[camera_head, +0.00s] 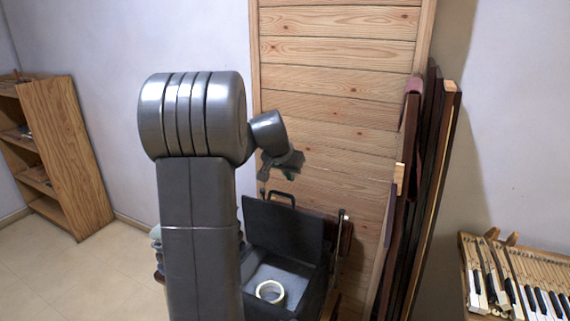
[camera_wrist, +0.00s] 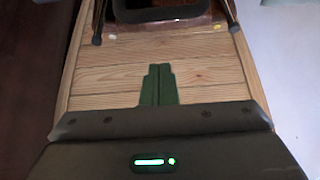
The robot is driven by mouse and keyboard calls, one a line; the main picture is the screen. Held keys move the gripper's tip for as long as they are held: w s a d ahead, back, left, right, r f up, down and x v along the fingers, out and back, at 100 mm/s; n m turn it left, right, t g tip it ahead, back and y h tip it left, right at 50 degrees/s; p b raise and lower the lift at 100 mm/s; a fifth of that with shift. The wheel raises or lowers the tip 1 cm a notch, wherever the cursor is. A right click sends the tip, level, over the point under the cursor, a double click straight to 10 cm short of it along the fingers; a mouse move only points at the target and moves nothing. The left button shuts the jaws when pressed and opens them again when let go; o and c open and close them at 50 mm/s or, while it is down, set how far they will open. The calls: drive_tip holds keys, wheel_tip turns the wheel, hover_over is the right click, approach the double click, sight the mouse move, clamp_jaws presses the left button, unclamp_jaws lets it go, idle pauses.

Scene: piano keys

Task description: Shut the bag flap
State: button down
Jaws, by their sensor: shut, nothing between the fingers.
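The bag (camera_head: 312,292) is a dark, box-shaped case in the lower middle of the head view. Its flap (camera_head: 284,228) stands open and roughly upright, with a handle (camera_head: 282,195) above its top edge. A pale ring (camera_head: 260,288), like a roll of tape, lies inside on a grey lining. My gripper (camera_head: 280,172) is above the flap, apart from it in the head view. In the wrist view its two dark green fingers (camera_wrist: 159,85) are together and empty. Part of a dark rounded shape (camera_wrist: 155,14) shows at the top there; I cannot tell which part it is.
A wooden plank panel (camera_head: 335,95) stands behind the bag. Dark boards (camera_head: 425,200) lean upright to its right. A piano keyboard (camera_head: 530,285) is at the lower right. A wooden shelf (camera_head: 70,150) stands at the left, with bare floor (camera_head: 75,275) before it.

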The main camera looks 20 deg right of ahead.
drive_tip(key=shift+s+a+f+p, duration=0.3)
drive_tip(key=shift+s+a+f, duration=0.65)
drive_tip(key=shift+a+f, duration=0.2)
drive_tip(key=shift+s+f+b, duration=0.1)
drive_tip(key=shift+f+b, duration=0.1)
drive_tip(key=shift+b, duration=0.3)
